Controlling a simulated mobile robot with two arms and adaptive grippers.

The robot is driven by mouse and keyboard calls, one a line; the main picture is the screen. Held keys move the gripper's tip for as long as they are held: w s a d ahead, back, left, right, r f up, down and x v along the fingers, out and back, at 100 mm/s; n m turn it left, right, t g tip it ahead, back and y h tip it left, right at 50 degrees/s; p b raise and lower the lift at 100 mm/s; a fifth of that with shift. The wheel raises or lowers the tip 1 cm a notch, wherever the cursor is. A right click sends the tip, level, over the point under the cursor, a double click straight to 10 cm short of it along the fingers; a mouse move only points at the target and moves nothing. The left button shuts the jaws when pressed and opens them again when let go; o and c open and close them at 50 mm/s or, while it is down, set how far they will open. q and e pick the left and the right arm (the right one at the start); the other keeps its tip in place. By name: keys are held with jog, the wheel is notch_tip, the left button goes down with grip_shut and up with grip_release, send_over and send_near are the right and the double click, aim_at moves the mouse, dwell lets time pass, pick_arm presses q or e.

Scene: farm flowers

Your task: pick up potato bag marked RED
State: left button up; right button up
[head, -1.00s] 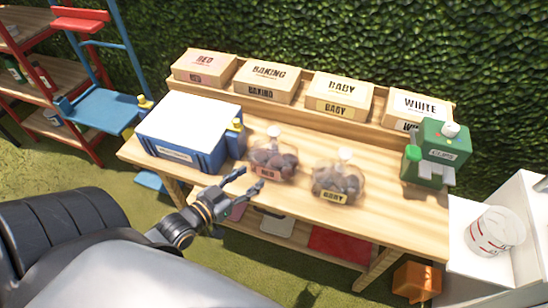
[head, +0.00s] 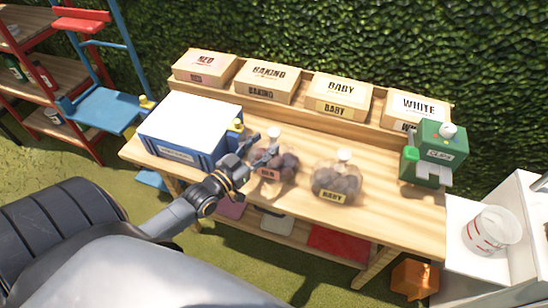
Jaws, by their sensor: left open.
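The potato bag marked RED (head: 284,172) is a clear bag of dark potatoes with a white top and a red label. It stands on the wooden bench (head: 384,205), just right of the blue box. My left gripper (head: 266,152) is open at the bag's front left, its fingers overlapping the bag in the head view. I cannot tell whether they touch it. The fingers hide part of the bag's left side. A second bag, marked BABY (head: 337,182), stands to its right. My right gripper is not in view.
A blue box with a white lid (head: 190,125) stands close on the left. A green device (head: 434,153) stands at the bench's right end. Cartons marked RED (head: 205,67), BAKING (head: 265,81), BABY (head: 338,95) and WHITE (head: 417,108) line the back shelf.

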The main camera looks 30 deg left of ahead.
aim_at(271, 138)
pick_arm(q)
jog(key=w, duration=0.3)
jog(key=w+p, duration=0.1)
jog(key=w, duration=0.1)
jog(key=shift+d+f, duration=0.1)
jog(key=shift+d, duration=0.25)
jog(key=shift+s, duration=0.1)
grip_shut()
